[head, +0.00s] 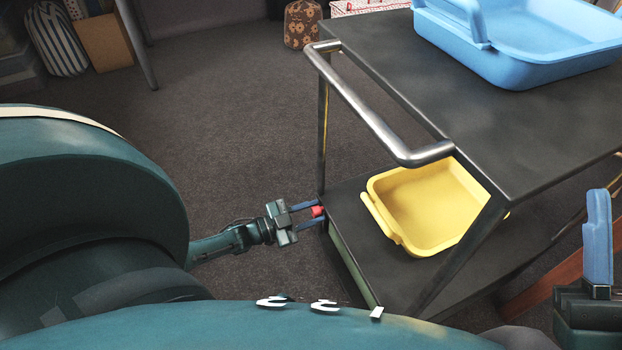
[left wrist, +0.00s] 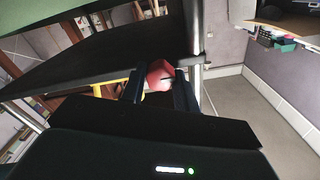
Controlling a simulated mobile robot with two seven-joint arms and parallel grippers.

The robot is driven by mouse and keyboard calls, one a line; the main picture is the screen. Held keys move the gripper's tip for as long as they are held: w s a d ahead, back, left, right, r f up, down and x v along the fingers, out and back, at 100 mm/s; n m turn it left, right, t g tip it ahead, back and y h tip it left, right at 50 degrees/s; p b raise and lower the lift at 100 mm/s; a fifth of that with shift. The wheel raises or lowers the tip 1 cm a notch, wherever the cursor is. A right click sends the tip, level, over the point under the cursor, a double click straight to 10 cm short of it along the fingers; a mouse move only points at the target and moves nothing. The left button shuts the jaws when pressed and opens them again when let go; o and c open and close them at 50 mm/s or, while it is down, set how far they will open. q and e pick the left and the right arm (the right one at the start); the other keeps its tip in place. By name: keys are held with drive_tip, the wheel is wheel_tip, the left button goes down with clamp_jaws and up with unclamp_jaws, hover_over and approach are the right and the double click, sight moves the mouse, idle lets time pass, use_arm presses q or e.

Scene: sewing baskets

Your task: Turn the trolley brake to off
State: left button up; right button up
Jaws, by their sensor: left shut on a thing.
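The dark trolley (head: 545,120) stands to the right of centre in the head view, with a silver push handle (head: 370,105). A small red knob, which I take for the brake (head: 317,211), sits at the left edge of its lower shelf. My left gripper (head: 313,213) is shut on this red knob, with its blue fingers either side. In the left wrist view the red knob (left wrist: 159,75) shows between the dark fingers, below a shelf and near a metal post. Its brake setting is not readable. My right gripper (head: 597,240) shows only partly at the lower right.
A blue basket (head: 510,65) stands on the trolley top and a yellow basket (head: 425,205) on the lower shelf. Open carpet (head: 230,110) lies left of the trolley. A flowered bag (head: 302,25) and a striped bag (head: 57,40) stand at the back.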

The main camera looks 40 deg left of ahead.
use_arm(q)
drive_tip(key=o, duration=1)
drive_tip(key=p+v, duration=0.2)
drive_tip(key=v, duration=1.1)
drive_tip(key=shift+s, duration=0.1)
use_arm(e)
drive_tip(key=f+m+h, duration=0.3)
drive_tip(key=shift+w+a+m+h, duration=0.15)
drive_tip(key=shift+w+m+h, duration=0.15)
drive_tip(key=shift+h, duration=0.1)
drive_tip(key=shift+r, duration=0.3)
